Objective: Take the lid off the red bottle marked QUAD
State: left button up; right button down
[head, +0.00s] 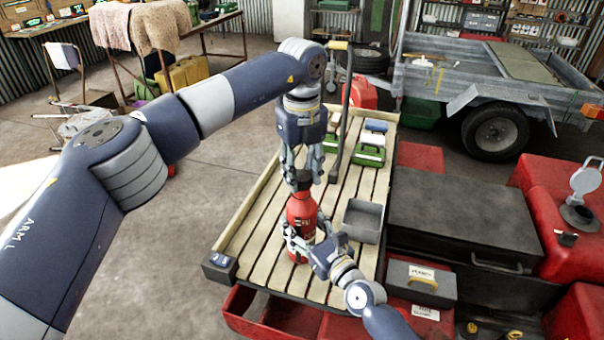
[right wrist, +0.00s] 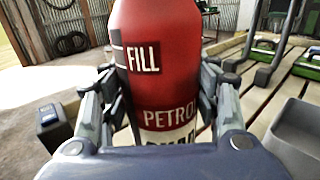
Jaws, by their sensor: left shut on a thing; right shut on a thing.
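The red bottle (head: 301,219) stands upright on a slatted wooden trolley deck (head: 262,225). Its dark lid (head: 302,180) is at the top, below my left gripper. My left gripper (head: 301,172) comes down from above with its fingers closed around the lid. My right gripper (head: 296,241) is shut around the lower body of the bottle from the front right. In the right wrist view the bottle (right wrist: 160,60) fills the middle between the fingers, with FILL and PETROL labels showing. The lowest word is partly hidden by the gripper. The lid is out of that view.
A grey open tray (head: 362,221) stands on the deck right of the bottle. Green cases (head: 370,154) lie farther back by the trolley's upright handle (head: 345,110). A grey labelled box (head: 418,281) sits at the lower right. The deck's left side is clear.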

aim_at(302, 175)
pick_arm(q)
jog(key=shift+r, duration=2)
pick_arm(e)
jog(key=shift+c, duration=2.4)
grip_release()
jog(key=shift+d, duration=0.1)
